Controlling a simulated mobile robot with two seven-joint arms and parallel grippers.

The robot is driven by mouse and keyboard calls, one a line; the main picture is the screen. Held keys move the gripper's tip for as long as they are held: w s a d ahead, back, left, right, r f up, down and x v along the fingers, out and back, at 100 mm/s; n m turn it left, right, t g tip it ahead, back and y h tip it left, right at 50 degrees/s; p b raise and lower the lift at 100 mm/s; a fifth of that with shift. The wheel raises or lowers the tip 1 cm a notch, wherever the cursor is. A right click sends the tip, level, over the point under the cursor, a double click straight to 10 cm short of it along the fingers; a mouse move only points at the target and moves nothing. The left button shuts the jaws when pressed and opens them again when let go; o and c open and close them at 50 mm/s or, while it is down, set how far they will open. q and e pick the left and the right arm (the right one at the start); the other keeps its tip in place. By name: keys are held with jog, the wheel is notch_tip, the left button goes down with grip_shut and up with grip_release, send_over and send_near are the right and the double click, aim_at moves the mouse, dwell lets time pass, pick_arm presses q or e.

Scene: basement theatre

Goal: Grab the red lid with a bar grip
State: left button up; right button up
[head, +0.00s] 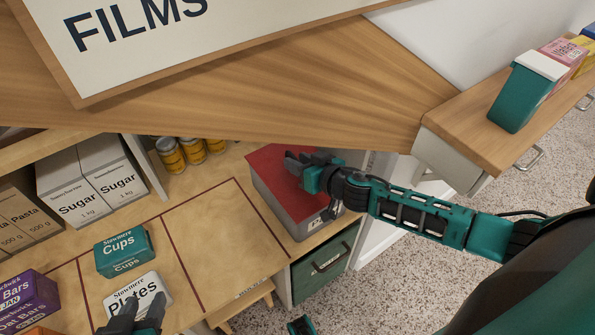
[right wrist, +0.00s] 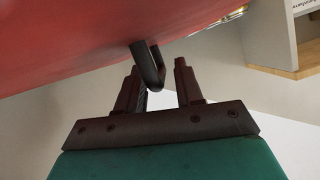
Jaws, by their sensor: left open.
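The red lid (head: 275,165) lies on a grey box (head: 298,212) at the right end of the wooden counter. In the right wrist view the lid (right wrist: 80,45) fills the upper left, with a dark bar handle (right wrist: 148,65) standing out from it. My right gripper (head: 303,164) is over the lid. In the right wrist view its fingers (right wrist: 158,72) are apart, and the bar shows between their tips, closer to the left finger. I cannot tell whether they touch. My left gripper (head: 138,308) is open at the bottom left, over the white Plates box (head: 133,287).
A teal Cups box (head: 124,251) and a purple bars box (head: 25,298) stand on the counter. Sugar boxes (head: 85,185) and yellow cans (head: 170,155) stand behind. A slanted wooden board (head: 290,95) with a FILMS sign hangs above. A green drawer (head: 325,263) is below the grey box.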

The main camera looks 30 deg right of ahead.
grip_shut()
dwell(0.3)
